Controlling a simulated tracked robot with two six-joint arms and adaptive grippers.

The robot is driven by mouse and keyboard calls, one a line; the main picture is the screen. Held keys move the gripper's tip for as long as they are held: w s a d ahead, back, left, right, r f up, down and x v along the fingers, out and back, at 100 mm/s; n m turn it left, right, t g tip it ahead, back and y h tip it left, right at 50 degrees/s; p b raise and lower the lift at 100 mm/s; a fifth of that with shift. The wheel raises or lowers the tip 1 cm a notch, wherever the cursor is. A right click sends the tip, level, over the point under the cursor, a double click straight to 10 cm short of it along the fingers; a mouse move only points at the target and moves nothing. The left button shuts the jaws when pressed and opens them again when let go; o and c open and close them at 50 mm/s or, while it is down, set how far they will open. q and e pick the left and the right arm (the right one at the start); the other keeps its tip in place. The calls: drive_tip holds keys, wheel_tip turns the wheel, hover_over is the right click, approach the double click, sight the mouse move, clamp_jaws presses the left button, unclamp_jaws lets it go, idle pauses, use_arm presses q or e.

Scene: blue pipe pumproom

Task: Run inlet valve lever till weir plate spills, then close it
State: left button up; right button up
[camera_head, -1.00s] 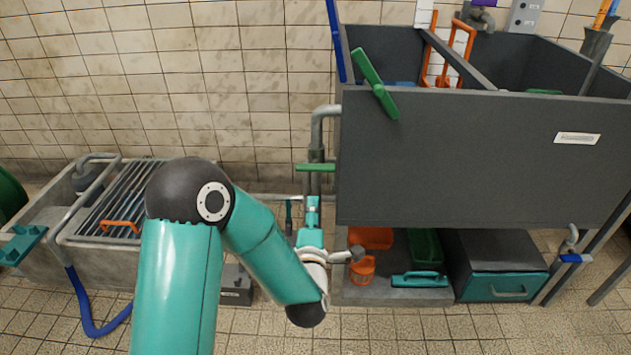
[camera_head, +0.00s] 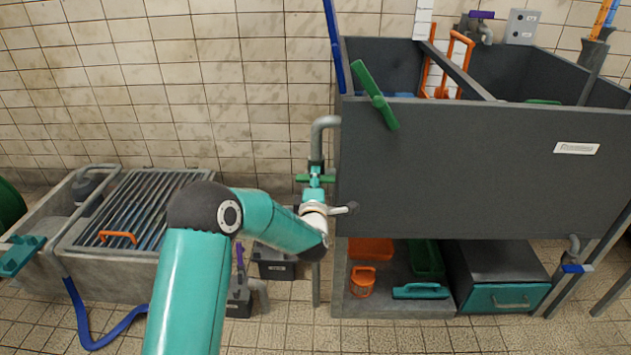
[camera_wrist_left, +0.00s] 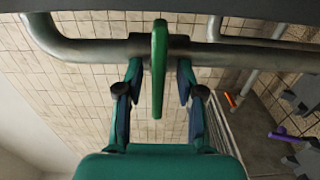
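A green lever (camera_head: 303,178) sits on the grey pipe (camera_head: 318,140) at the left side of the dark tank (camera_head: 450,160); I take it as the inlet valve lever. In the left wrist view the lever (camera_wrist_left: 159,65) stands between my open fingers, with a gap on both sides. My left gripper (camera_head: 316,170) is at this lever, and its arm hides part of the pipe. A dark divider (camera_head: 460,66) crosses the tank and may be the weir plate. I cannot make out any water. My right gripper is not in view.
Another green handle (camera_head: 374,95) is on the tank's upper left edge. A purple-handled tap (camera_head: 481,15) is at the back and a blue-handled one (camera_head: 577,268) at the lower right. A grated trough (camera_head: 130,215) and blue hose (camera_head: 100,338) are at left.

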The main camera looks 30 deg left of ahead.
use_arm(q)
drive_tip(key=shift+w+a, duration=0.15)
drive_tip(key=shift+w, duration=0.05)
clamp_jaws()
